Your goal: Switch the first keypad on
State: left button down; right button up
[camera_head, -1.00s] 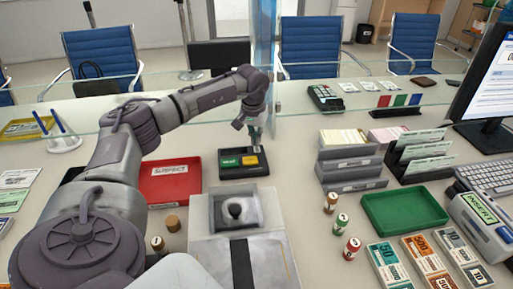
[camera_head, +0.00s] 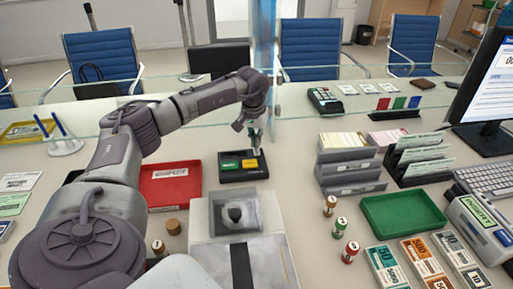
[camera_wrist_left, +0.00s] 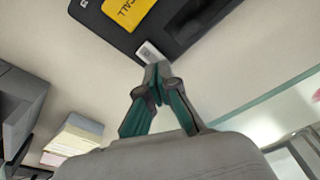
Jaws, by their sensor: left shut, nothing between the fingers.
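A black keypad (camera_head: 243,177) with a green button (camera_head: 230,166) and a yellow button (camera_head: 250,164) lies on the counter beyond the grey box. It also shows in the left wrist view (camera_wrist_left: 175,35), with the yellow button (camera_wrist_left: 128,10) and a small white piece (camera_wrist_left: 151,52) at its near edge. My left gripper (camera_head: 255,146) is shut and empty, just above the keypad's far right side. In the left wrist view my fingertips (camera_wrist_left: 157,74) appear right at the white piece; whether they touch it I cannot tell. My right gripper is out of view.
A red tray (camera_head: 152,201) lies left of the keypad. A grey box with a dark knob (camera_head: 235,213) stands in front. A glass screen (camera_head: 400,90) runs behind. Grey paper holders (camera_head: 350,172) stand to the right; the counter between them and the keypad is clear.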

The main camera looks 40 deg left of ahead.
pick_arm(q)
notch_tip(320, 180, up, 2)
jog(key=shift+r+p, duration=0.1)
jog(key=shift+p, duration=0.45)
notch_tip(320, 180, up, 3)
jog(key=p, duration=0.2)
jog(key=shift+r+p, duration=0.15)
jog(key=shift+p, duration=0.25)
jog(key=shift+r, duration=0.1)
